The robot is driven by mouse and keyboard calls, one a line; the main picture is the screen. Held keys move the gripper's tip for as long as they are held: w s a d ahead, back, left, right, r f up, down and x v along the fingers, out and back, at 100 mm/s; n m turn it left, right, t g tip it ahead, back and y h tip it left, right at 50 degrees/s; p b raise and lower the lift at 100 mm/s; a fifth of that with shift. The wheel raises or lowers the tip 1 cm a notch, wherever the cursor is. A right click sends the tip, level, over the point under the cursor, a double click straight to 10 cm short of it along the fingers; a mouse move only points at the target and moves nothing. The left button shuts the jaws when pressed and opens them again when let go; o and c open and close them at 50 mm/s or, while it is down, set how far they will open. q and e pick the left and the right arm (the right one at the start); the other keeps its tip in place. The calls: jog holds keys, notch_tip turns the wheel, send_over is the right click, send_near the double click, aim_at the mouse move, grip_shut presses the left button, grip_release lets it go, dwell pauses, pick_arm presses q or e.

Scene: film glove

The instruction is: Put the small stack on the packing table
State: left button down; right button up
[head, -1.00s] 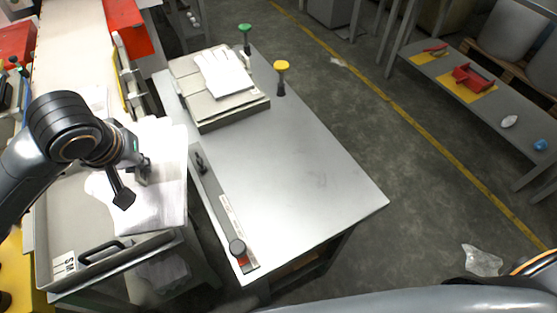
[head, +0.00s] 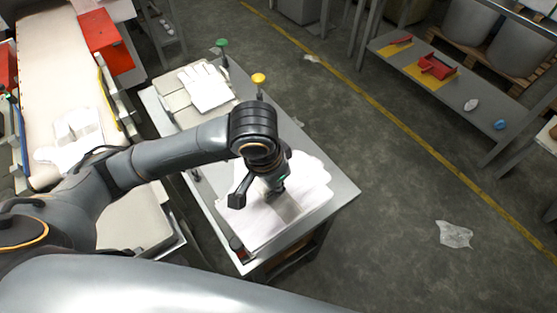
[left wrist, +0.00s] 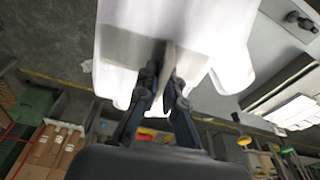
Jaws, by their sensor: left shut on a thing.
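My left gripper (head: 281,203) is over the front part of the grey packing table (head: 346,190). It is shut on the small stack (head: 312,178), a pile of flat white gloves, which spreads out on both sides of the fingers. In the left wrist view the dark fingers (left wrist: 161,82) pinch the edge of the white stack (left wrist: 215,25). I cannot tell whether the stack touches the table top. The stack and my arm hide much of the table. My right gripper is not in view.
A pale press or box with a white glove (head: 207,86) on top stands at the table's far end, near a green knob (head: 222,43) and a yellow knob (head: 258,78). A grey tray (head: 135,222) is at left. Clear film (head: 454,234) lies on the floor.

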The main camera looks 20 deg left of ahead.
pick_arm(q)
jog(key=shift+s+d+r+m, duration=0.4)
jog(key=shift+s+d, duration=0.1)
jog(key=shift+s, duration=0.05)
jog(key=shift+f+p, duration=0.2)
jog(key=shift+p, duration=0.15)
jog(key=w+a+f, duration=0.1)
jog(key=w+f, duration=0.2)
jog(key=w, duration=0.1)
jog(key=w+a+f, duration=0.2)
jog(key=w+f, duration=0.1)
jog(key=w, duration=0.1)
jog(key=w+a+f+p, duration=0.1)
jog(key=w+f, duration=0.2)
jog(key=w, duration=0.1)
jog(key=shift+w+a+f, duration=0.25)
jog(key=shift+a+f, duration=0.1)
notch_tip(320, 180, down, 3)
jog(key=shift+w+a+f, duration=0.1)
jog(key=shift+f, duration=0.1)
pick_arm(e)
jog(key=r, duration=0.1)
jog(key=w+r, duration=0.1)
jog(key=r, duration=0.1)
